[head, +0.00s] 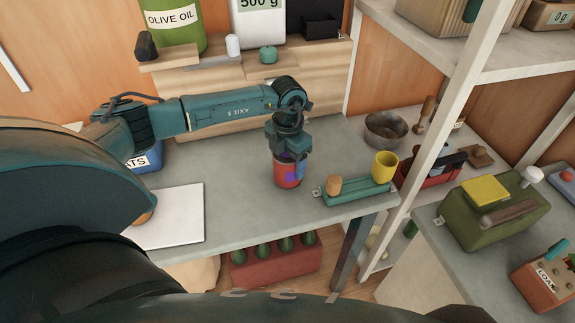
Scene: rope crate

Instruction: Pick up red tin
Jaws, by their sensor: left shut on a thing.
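The red tin (287,177) stands upright on the grey table (240,208), with a purple-blue patch on its side. My left gripper (287,157) points down over the tin from above and is shut on its upper part. The fingers hide the tin's top. Whether the tin's base touches the table or is slightly above it cannot be told. My right gripper is not in the head view.
A green tray (350,194) with a yellow cup (385,165) and a small tan piece stands right of the tin. A metal bowl (386,130) is behind. A white board (175,217) lies to the left. A shelf post (440,120) rises at the right.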

